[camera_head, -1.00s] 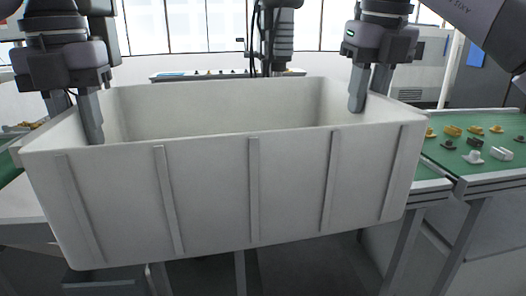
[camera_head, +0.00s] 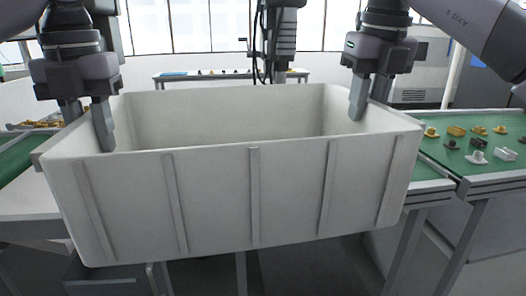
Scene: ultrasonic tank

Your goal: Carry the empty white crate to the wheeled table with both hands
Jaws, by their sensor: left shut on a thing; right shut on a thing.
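The white crate (camera_head: 210,200) is large and fills the middle of the head view. It is held up in front of me, and its inside looks empty, though its floor is hidden by the near wall. My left gripper (camera_head: 104,128) is shut on the crate's left wall, with one finger showing inside. My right gripper (camera_head: 359,100) is shut on the right wall, with one finger showing inside. The crate is close to level. I cannot tell whether any table in view is the wheeled one.
A green-topped bench (camera_head: 448,160) on the right bears several small white, yellow and dark parts. Another green surface (camera_head: 18,153) with yellow parts lies at the left. A further table (camera_head: 170,80) stands at the back near the windows. Dark floor shows below the crate.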

